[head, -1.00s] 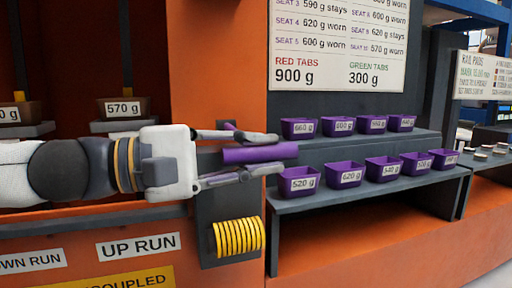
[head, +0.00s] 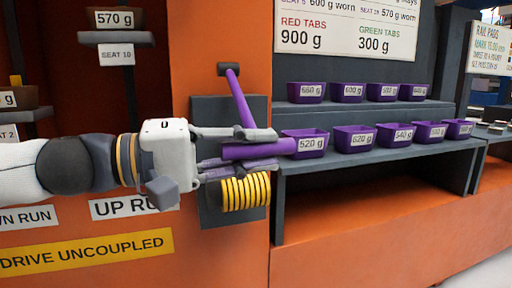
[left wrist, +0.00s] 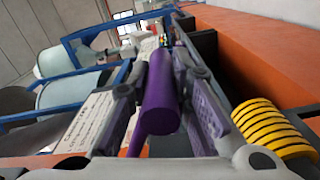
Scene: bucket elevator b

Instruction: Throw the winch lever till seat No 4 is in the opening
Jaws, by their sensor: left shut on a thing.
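The winch lever (head: 239,98) is a purple rod hanging down and slightly right from a dark pivot. Its thick purple crossbar handle (head: 283,146) lies between the fingers of my left gripper (head: 268,150), which is shut on it. In the left wrist view the handle (left wrist: 160,95) also lies between the fingers. In the opening at left, a plate marked SEAT 10 (head: 117,55) is high up with a brown 570 g bucket (head: 114,18) over it. A plate marked SEAT 2 (head: 10,133) is at the left edge. No seat No 4 plate shows. My right gripper is out of view.
A yellow coil (head: 246,191) sits just below the handle. Purple weight-marked bins (head: 355,137) stand on a two-level grey shelf at right, near the fingertips. Labels UP RUN and DRIVE UNCOUPLED (head: 88,254) are on the orange front. A weight sign hangs above the shelf.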

